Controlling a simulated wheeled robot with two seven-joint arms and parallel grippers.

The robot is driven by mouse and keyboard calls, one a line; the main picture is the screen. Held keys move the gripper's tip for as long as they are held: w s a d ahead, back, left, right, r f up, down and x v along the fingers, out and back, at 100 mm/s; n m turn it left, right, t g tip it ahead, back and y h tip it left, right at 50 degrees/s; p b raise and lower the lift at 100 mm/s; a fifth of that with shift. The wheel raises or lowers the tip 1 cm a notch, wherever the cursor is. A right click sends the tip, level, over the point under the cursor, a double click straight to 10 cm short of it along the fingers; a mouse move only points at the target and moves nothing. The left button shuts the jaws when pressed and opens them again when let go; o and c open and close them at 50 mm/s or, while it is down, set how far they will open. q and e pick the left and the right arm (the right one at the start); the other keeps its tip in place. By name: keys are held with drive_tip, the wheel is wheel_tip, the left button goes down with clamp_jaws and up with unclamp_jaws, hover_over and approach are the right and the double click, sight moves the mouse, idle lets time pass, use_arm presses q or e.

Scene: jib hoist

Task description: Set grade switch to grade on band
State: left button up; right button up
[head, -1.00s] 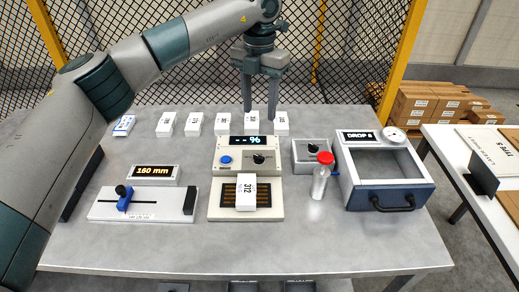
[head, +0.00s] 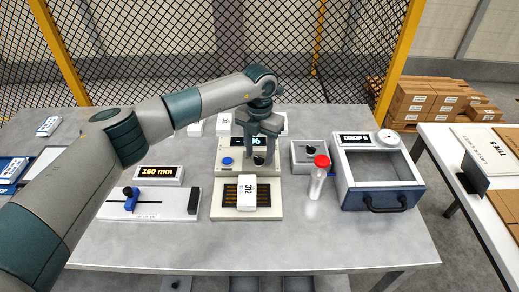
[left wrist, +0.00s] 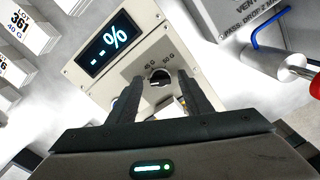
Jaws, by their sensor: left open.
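The grade switch is a black knob (left wrist: 159,77) on the cream tester (left wrist: 85,80), with labels that look like 45 G and 50 G above it. Which label its pointer faces is not clear. The tester's display (left wrist: 115,38) reads "--%". A white band pack marked 312 (head: 246,192) lies on the tester's dark slotted bed (head: 230,196); its grade is too small to read. My left gripper (head: 259,158) is open above the knob, its fingers (left wrist: 159,80) either side of it in the wrist view. Contact cannot be told. My right gripper is out of view.
A blue button (head: 227,161) sits left of the knob. A slide gauge (head: 165,207) is at left. White packs (head: 224,124) stand behind.

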use_arm(q)
drive_tip(key=shift+f, duration=0.25)
drive_tip(key=c, duration=1.1)
drive_tip(key=shift+o, duration=0.2)
